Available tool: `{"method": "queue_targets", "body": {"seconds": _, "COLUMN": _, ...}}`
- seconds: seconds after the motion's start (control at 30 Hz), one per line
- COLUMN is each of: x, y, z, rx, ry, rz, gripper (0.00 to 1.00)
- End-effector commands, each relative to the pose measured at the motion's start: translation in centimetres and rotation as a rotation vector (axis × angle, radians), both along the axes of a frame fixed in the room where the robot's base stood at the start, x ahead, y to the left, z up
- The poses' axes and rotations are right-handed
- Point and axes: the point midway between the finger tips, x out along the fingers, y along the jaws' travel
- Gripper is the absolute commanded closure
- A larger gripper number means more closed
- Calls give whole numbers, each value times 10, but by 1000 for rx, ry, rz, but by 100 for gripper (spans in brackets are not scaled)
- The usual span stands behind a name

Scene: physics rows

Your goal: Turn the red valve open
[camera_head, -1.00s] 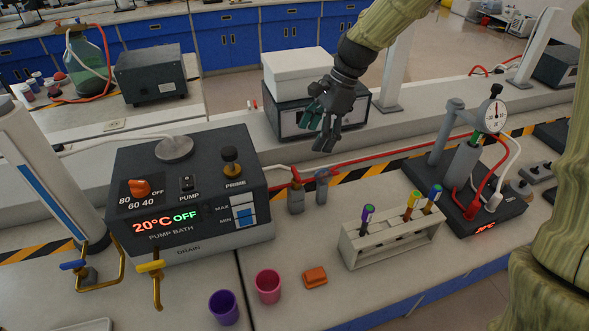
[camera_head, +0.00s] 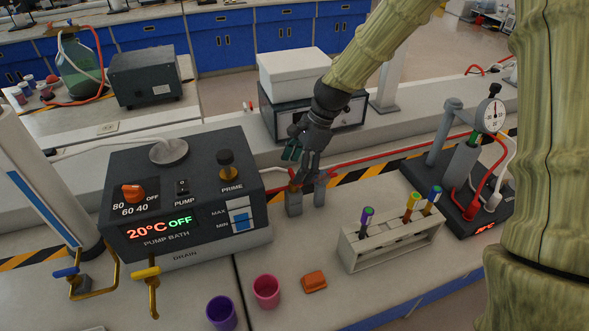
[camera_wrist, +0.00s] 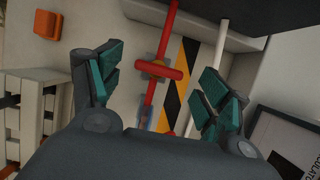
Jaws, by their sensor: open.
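The red valve (camera_wrist: 158,70) shows in the wrist view as a red handle lying across a red hose. It sits between my fingers and apart from them. In the head view my gripper (camera_head: 303,160) is over the valve spot and hides most of the valve; the grey valve body (camera_head: 294,203) shows below it. My gripper also shows in the wrist view (camera_wrist: 155,95), with its teal-padded fingers spread wide and nothing between them in contact. A grey-blue valve (camera_head: 320,190) stands just right of the red one.
The pump bath (camera_head: 185,195) stands close on the left. A test-tube rack (camera_head: 390,245) stands to the right, and an orange block (camera_head: 314,281) lies in front. Pink (camera_head: 266,290) and purple (camera_head: 221,312) cups stand near the front. A red hose (camera_head: 380,157) runs right along the bench.

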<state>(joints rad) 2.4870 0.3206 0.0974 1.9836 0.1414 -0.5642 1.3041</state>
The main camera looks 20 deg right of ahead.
Motion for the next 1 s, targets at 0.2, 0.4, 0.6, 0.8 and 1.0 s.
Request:
{"method": "queue_targets", "body": {"seconds": 0.2, "x": 0, "y": 6, "z": -14, "rx": 0, "ry": 0, "rz": 0, "gripper": 23}}
{"method": "queue_targets", "body": {"seconds": 0.4, "x": 0, "y": 7, "z": -17, "rx": 0, "ry": -1, "rz": 1, "gripper": 23}}
{"method": "queue_targets", "body": {"seconds": 0.6, "x": 0, "y": 7, "z": -17, "rx": 0, "ry": -1, "rz": 0, "gripper": 31}}
{"method": "queue_targets", "body": {"seconds": 0.8, "x": 0, "y": 7, "z": -16, "rx": 0, "ry": -1, "rz": 0, "gripper": 67}}
{"method": "queue_targets", "body": {"seconds": 1.0, "x": 0, "y": 7, "z": -16, "rx": 0, "ry": -1, "rz": 4, "gripper": 69}}
